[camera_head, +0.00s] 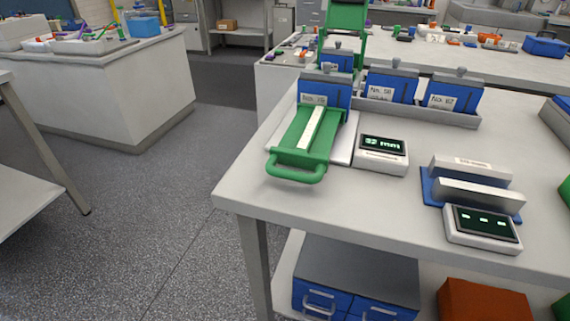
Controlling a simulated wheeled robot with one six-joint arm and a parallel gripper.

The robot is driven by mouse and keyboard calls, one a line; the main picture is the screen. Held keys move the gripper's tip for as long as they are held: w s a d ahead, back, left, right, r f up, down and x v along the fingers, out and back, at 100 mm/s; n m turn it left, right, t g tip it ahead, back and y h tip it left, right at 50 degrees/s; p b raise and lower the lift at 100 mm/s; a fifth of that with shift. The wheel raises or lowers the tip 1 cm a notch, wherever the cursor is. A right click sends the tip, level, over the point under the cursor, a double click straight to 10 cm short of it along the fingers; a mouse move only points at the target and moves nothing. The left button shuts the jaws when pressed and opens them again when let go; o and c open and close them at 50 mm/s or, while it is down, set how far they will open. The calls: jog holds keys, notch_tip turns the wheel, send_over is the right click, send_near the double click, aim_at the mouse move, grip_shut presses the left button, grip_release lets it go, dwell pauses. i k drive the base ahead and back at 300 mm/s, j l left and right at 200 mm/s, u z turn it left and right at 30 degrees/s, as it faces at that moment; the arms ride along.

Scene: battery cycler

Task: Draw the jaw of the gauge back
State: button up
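Two units with displays stand on the white table (235,197). The right one looks like a gauge: a blue base (428,186) carries two grey bars, a back one (470,171) with a label and a front one (478,196). A gap shows between the bars. Its display (482,225) in front shows only dashes. The left unit is a green sliding frame (302,145) with a front handle and a pale strip along its middle. The display (382,147) beside it appears to read 32 mm. I cannot tell for certain which part is the jaw. My gripper is out of view.
Blue drawers (345,300) and an orange box (484,302) are below the table. Open floor (140,215) lies to the left.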

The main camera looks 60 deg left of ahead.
aim_at(306, 144)
jog(key=u, duration=2)
jog(key=k+j, duration=0.1)
jog(key=k, duration=0.25)
jog(key=k+j, duration=0.1)
jog(key=k, duration=0.25)
jog(key=z, duration=0.05)
